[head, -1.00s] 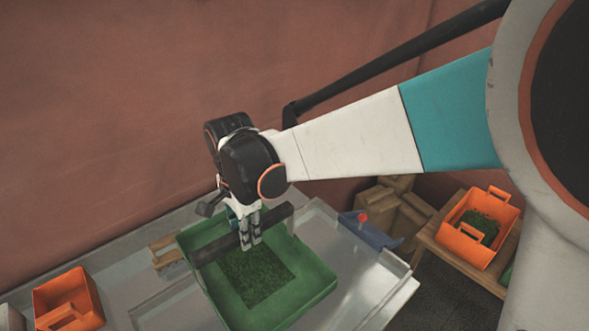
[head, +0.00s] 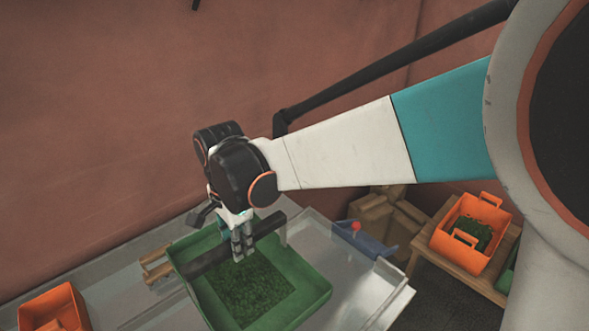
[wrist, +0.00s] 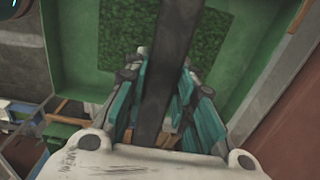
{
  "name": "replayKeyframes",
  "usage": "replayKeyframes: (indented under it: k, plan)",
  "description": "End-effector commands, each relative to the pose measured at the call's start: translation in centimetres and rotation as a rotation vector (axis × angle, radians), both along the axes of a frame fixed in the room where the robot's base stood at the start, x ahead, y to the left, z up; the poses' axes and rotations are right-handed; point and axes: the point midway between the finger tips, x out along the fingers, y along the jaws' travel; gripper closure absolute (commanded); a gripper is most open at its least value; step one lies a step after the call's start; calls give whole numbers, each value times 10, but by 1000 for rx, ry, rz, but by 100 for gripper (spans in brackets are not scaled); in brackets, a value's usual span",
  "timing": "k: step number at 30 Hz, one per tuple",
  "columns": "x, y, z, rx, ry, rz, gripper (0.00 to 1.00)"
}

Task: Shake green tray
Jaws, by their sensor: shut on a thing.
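The green tray (head: 306,303) sits over the metal table, with a square of dark green powder (head: 255,290) in its middle. A dark bar (head: 208,260) runs across the tray from side to side. My gripper (head: 241,250) points down over the tray and is shut on this dark bar. In the wrist view the bar (wrist: 168,70) passes between the fingers of my gripper (wrist: 165,85), with the green tray (wrist: 75,60) below. The finger contact is partly hidden by the fingers themselves.
An orange bin (head: 52,308) stands at the lower left. Another orange bin (head: 462,252) holding green stuff stands on a wooden stand at the right. A blue part with a red knob (head: 356,226) is by the table's right side. A wall stands close behind.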

Motion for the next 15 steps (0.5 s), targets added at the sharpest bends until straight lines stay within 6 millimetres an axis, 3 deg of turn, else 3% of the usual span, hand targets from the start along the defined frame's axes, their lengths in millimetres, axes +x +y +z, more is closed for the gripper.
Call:
replayKeyframes:
  k: [9,15]
  plan:
    - [-2,-43,1,0,0,-3,100]
    - [-2,-43,0,0,0,2,100]
